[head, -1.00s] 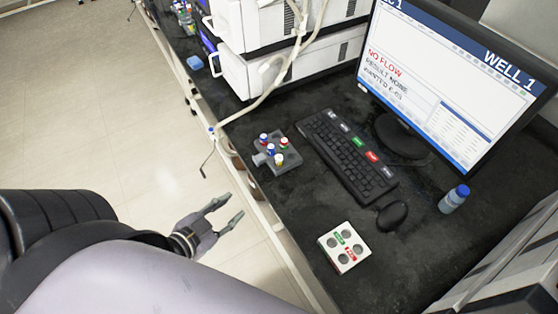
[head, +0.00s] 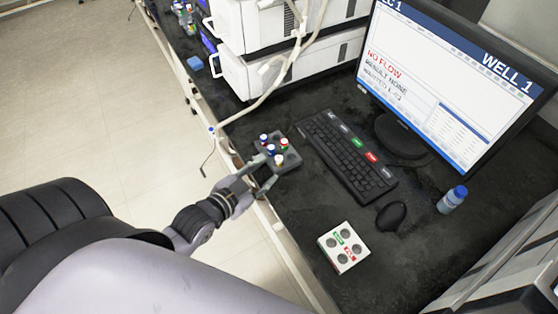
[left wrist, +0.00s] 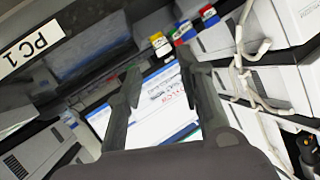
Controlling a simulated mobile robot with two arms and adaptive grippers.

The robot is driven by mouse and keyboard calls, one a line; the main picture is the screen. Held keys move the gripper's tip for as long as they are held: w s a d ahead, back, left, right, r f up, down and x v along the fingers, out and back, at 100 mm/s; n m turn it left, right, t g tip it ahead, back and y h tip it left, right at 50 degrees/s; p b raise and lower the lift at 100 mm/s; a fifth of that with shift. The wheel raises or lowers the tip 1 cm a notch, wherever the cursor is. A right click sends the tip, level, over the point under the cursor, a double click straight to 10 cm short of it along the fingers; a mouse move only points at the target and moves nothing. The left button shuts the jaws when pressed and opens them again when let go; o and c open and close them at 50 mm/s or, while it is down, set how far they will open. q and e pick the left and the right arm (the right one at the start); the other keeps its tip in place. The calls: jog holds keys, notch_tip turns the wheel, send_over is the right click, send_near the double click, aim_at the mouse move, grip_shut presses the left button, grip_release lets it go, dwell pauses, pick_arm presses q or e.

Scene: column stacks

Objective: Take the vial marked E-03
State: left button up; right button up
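A small grey rack (head: 292,160) at the bench's front edge holds several upright vials with coloured caps. They include a white-capped vial (head: 279,160), a red-capped vial (head: 284,143) and blue-capped vials (head: 263,139). Their markings are too small to read, so I cannot tell which is E-03. My left gripper (head: 266,174) is open and empty at the rack's near side, close to the white-capped vial. In the left wrist view, its two fingers (left wrist: 160,72) stand apart, with a vial with yellow on it (left wrist: 160,42) beyond the gap. My right gripper is not in view.
A keyboard (head: 345,155) and mouse (head: 391,217) lie right of the rack. A white block with round wells (head: 328,243) sits nearer the front. A monitor (head: 455,85) shows "NO FLOW". A hose hangs behind the rack.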

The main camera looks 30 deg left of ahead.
aim_at(278, 162)
pick_arm(q)
jog(key=shift+p+x, duration=0.3)
jog(key=shift+x, duration=2.75)
jog(key=shift+a, duration=0.1)
jog(key=shift+s, duration=0.1)
jog(key=c, duration=0.7)
